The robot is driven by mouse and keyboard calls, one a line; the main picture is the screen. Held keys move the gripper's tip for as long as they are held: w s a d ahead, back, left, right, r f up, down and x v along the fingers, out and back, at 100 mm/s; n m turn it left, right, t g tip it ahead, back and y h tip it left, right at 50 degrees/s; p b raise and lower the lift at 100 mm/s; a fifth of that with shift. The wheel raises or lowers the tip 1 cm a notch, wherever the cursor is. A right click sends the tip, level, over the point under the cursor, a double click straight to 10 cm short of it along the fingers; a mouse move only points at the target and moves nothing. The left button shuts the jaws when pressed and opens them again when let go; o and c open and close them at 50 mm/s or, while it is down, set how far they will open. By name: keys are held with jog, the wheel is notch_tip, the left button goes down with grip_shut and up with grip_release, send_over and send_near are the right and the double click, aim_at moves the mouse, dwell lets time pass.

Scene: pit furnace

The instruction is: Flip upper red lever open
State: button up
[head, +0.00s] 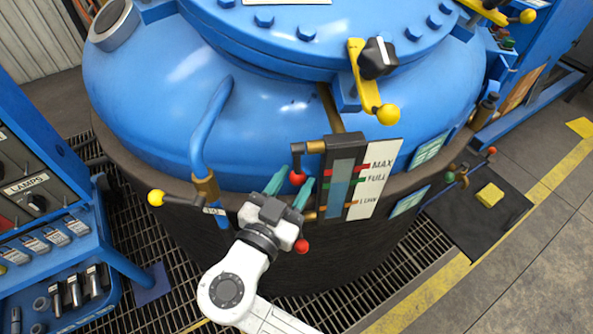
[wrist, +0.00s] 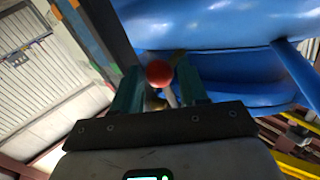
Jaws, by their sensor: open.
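The upper red lever ends in a red ball (head: 297,175) beside the top of the sight gauge (head: 342,178), on the front of the blue tank. A second, lower red ball (head: 302,245) shows below my gripper. My gripper (head: 302,183) is open, with its teal fingers pointing up around the upper red ball. In the wrist view the red ball (wrist: 159,73) sits between the two fingers of my gripper (wrist: 158,85), near their tips. I cannot tell whether either finger touches it. Part of the lever behind the ball is hidden.
A scale plate (head: 373,178) marked MAX, FULL and LOW stands right of the gauge. A blue pipe (head: 209,125) and a yellow-ball lever (head: 156,198) are to the left. A yellow clamp (head: 368,80) sits above. A blue control panel (head: 38,200) stands at far left.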

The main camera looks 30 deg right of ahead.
jog(key=shift+x, duration=0.85)
grip_shut()
